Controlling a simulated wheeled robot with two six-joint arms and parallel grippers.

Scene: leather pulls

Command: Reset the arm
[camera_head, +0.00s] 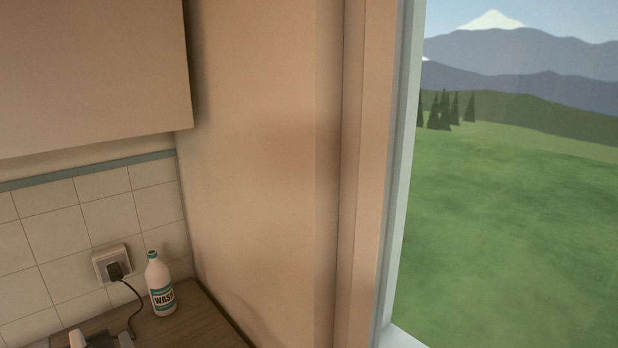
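Neither of my arms nor grippers can be made out in the head view. It shows a kitchen corner beside a window, so what my grippers hold, if anything, is hidden from me.
A white WASH bottle (160,285) stands upright on the wooden counter (205,322). A black plug sits in the wall socket (111,264), its cord running down to a partly cut-off pale object (77,340). A cabinet (90,70) hangs above. A window (520,220) fills the right.

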